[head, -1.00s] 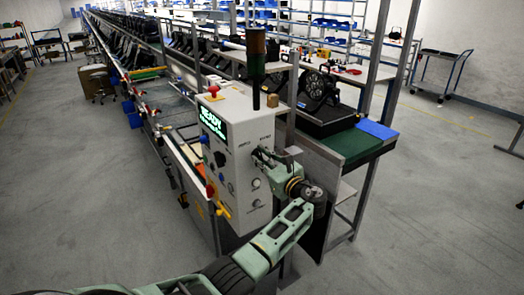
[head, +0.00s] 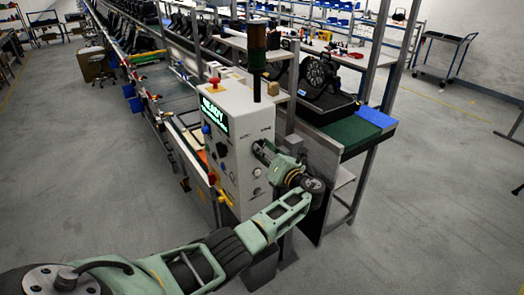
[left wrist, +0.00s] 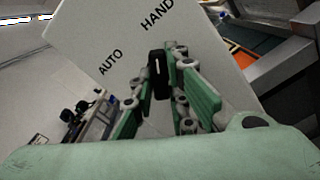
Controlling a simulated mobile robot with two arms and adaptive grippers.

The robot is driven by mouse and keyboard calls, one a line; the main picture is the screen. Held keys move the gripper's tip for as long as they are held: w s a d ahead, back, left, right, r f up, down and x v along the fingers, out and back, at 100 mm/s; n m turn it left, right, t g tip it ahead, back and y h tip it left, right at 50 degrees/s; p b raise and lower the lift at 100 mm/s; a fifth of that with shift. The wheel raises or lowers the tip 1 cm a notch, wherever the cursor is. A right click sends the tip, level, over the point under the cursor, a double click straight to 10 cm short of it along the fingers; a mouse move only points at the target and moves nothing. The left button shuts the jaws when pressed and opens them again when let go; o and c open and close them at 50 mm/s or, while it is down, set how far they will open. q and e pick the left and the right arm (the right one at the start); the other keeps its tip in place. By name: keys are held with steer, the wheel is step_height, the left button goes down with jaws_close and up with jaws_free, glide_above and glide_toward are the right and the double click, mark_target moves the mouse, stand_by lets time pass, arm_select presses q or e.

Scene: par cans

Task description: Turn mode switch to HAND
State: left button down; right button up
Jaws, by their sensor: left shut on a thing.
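The mode switch (left wrist: 158,74) is a black knob with a white pointer line on the light panel, seen in the left wrist view. The printed words AUTO (left wrist: 110,62) and HAND (left wrist: 157,17) lie above it. The white line points roughly up in that picture, toward HAND. My left gripper (left wrist: 160,96) has its green fingers on either side of the knob, shut on it. In the head view my left gripper (head: 262,150) is against the control box (head: 234,108) and hides the switch. My right gripper is not in view.
The box has a lit READY screen (head: 215,115), a red button (head: 214,81) on top and a yellow-handled switch (head: 224,199) low on the panel. A conveyor bench runs behind; open floor lies on both sides.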

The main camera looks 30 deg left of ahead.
arm_select(q)
steer(key=shift+m, duration=0.6)
steer(key=c, duration=1.7)
jaws_free()
steer(key=v, duration=1.2)
